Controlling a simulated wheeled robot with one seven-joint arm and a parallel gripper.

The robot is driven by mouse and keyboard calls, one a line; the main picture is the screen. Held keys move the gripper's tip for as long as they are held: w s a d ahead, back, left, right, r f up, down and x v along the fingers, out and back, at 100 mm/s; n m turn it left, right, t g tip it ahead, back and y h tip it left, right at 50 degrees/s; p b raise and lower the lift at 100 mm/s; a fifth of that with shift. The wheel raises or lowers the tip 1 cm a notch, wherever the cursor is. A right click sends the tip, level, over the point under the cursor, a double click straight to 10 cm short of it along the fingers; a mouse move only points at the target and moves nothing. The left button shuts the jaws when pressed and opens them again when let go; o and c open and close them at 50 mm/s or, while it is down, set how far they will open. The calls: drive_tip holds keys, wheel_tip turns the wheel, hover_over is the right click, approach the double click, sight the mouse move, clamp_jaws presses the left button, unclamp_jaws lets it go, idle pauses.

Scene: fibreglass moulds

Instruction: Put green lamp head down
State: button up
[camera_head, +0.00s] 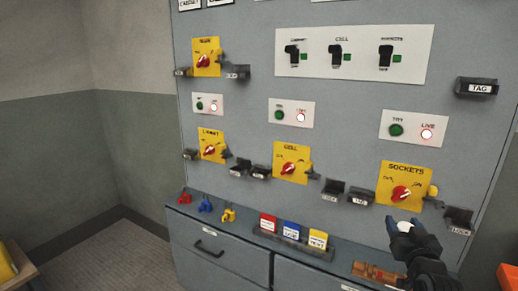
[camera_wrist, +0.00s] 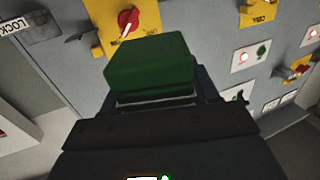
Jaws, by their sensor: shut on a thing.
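The green lamp head (camera_wrist: 150,65) shows in the wrist view as a blocky dark green piece with a pale band below it. My gripper (camera_wrist: 155,100) is shut on it. In the head view my gripper (camera_head: 406,230) is at the lower right, in front of the panel (camera_head: 345,150) and just below the yellow SOCKETS switch plate (camera_head: 405,170). A small white part shows between the fingers there; the green part is hidden in that view. I cannot tell the gap between the held piece and the panel.
A ledge below the panel carries red (camera_head: 184,197), blue (camera_head: 205,205) and yellow padlocks (camera_head: 228,214), a rack of tags (camera_head: 290,238), and a brown item (camera_head: 372,271). Drawers (camera_head: 215,252) are under it. An orange and white object (camera_head: 508,277) is at the right edge. Floor (camera_head: 120,250) shows clear at left.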

drive_tip(key=s+a+f+n+y, duration=0.2)
drive_tip(key=s+a+f+y, duration=0.2)
drive_tip(key=s+a+f, duration=1.4)
drive_tip(key=s+f, duration=0.2)
drive_tip(key=s, duration=0.2)
drive_tip(key=shift+s+f+n+t, duration=0.2)
drive_tip(key=shift+f+n+t, duration=0.1)
drive_tip(key=shift+n, duration=0.1)
